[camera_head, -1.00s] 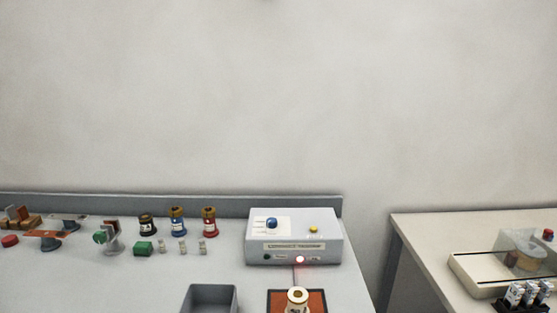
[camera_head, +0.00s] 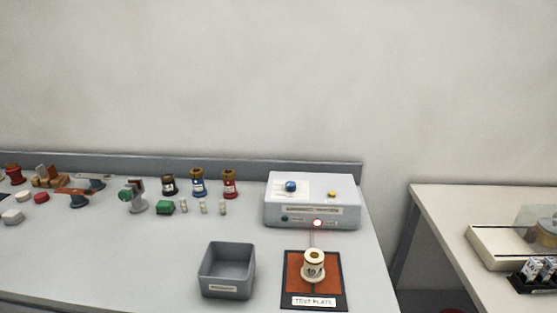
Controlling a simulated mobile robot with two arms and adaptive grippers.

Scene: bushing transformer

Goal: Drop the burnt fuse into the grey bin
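The grey bin (camera_head: 228,289) is an open, square box with a small label on its front, standing on the left bench. Its visible inside looks empty. Small pale cylinders that look like fuses stand beside a green block: one at the left (camera_head: 183,206), one in the middle (camera_head: 203,207) and one at the right (camera_head: 222,207). I cannot tell whether any of them is burnt. Neither of my grippers shows in the head view.
A grey tester box (camera_head: 345,212) with a blue knob and lit lamp stands behind the test plate (camera_head: 328,284), which holds a cream bushing (camera_head: 313,265). Black, blue and red bushings stand behind the pale cylinders. The bench front left is clear.

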